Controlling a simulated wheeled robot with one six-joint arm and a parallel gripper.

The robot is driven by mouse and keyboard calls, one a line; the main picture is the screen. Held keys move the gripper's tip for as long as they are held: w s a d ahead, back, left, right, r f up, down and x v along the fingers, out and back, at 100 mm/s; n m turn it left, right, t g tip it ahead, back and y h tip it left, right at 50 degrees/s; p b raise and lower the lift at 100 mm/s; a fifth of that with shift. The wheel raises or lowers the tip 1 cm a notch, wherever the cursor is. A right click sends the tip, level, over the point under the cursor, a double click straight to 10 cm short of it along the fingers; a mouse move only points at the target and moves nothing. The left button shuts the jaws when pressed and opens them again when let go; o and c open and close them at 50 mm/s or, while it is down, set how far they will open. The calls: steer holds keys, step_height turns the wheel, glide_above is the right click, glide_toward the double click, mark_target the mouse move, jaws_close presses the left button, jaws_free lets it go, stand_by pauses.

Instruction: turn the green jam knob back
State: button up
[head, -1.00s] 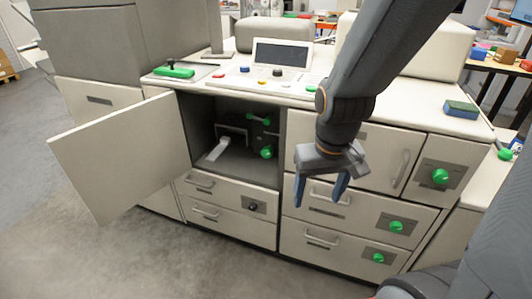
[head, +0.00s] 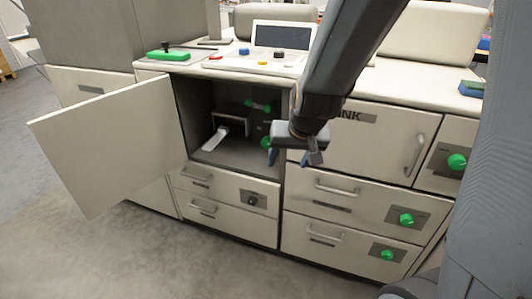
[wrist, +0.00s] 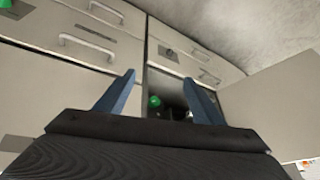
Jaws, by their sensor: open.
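Inside the open compartment (head: 183,110) of the cream machine are a green knob (head: 266,142) and, above it, a green handle-like part (head: 258,105). No readable label marks either as the jam knob. My gripper (head: 293,158) is open and empty, in front of the compartment's right edge, close to the lower green knob in the picture. In the wrist view a green knob (wrist: 154,102) shows between my open fingers (wrist: 160,77), farther off inside the dark opening. The knob's pointing direction is too small to tell.
The compartment door (head: 108,138) stands swung out to the left. Other green knobs sit on the right door (head: 457,161), the upper right drawer (head: 406,219) and the lower right drawer (head: 387,254). A light handle (head: 216,138) juts inside the compartment. Floor in front is clear.

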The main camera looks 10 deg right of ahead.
steer(key=w+a+f+m+t+h+b, duration=0.1)
steer(key=w+f+m+t+b, duration=0.1)
steer(key=w+f+b, duration=0.35)
steer(key=w+a+f+m+t+h+b, duration=0.1)
steer(key=w+f+t+b, duration=0.2)
steer(key=w+b, duration=0.55)
steer(key=w+a+f+m+t+b, duration=0.2)
steer(key=w+f+b, duration=0.15)
steer(key=w, duration=0.75)
steer(key=m+t+h+b, duration=0.2)
steer(key=h+b, duration=0.1)
steer(key=b, duration=0.4)
glide_toward(266, 145)
step_height(266, 145, up, 3)
steer(key=w+f+m+h+b, duration=0.1)
steer(key=b, duration=0.1)
steer(key=w+f+h+b, duration=0.1)
steer(key=f+b, duration=0.1)
steer(key=w+f+m+t+h+b, duration=0.1)
steer(key=b, duration=0.1)
steer(key=shift+w+a+f+m, duration=0.3)
steer(key=shift+f, duration=0.1)
steer(key=shift+w+f+m+h+b, duration=0.15)
steer(key=shift+f+m+h+b, duration=0.2)
steer(key=shift+h+b, duration=0.4)
steer(key=shift+b+x, duration=1)
steer(key=shift+x, duration=2.95)
steer(key=shift+d, duration=0.1)
steer(key=c, duration=1)
